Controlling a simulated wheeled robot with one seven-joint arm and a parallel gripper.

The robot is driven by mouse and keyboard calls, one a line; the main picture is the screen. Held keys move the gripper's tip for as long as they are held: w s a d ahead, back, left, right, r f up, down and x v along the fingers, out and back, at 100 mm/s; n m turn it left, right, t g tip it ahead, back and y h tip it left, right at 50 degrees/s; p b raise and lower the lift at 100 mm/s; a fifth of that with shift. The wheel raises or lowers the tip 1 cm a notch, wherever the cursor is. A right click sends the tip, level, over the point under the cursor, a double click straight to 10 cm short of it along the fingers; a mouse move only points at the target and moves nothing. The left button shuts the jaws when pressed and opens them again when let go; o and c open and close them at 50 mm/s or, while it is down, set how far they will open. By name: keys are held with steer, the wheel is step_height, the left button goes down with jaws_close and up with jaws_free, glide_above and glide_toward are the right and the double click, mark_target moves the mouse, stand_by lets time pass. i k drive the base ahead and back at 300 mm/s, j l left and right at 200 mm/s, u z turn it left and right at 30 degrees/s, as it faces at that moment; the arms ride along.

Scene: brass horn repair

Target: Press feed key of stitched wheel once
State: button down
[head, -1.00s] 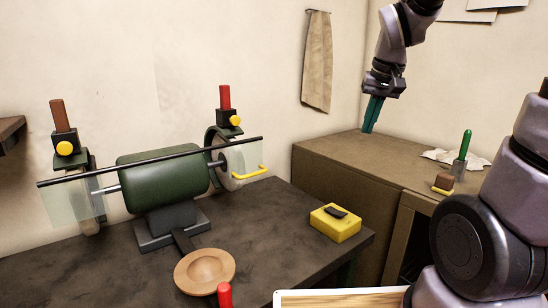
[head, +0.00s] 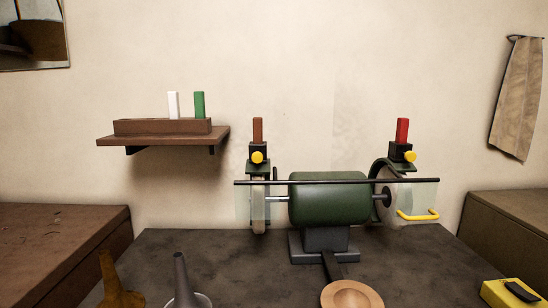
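A green buffing machine (head: 330,198) with a wheel at each end stands on the dark bench. The left wheel (head: 259,215) is pale and narrow, under a black block (head: 258,152) with a round yellow key (head: 257,157) and a brown bar (head: 257,129). The right wheel (head: 386,204) is partly behind a clear shield, under a black block with a round yellow key (head: 411,157) and a red bar (head: 402,130). I cannot tell from this view which wheel is stitched. My gripper is not in view.
A dark bar (head: 330,182) runs across the machine's front, with a yellow handle (head: 418,215) at right. A wooden dish (head: 352,297), a grey cone (head: 182,280), a brass piece (head: 115,285) and a yellow box (head: 512,292) are in front. A shelf (head: 165,139) hangs at left.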

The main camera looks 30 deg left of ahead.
mark_target(257, 156)
steer(key=k+l+u, duration=0.15)
steer(key=u, duration=1.3)
steer(key=i+j+u, duration=0.2)
steer(key=i+l, duration=0.1)
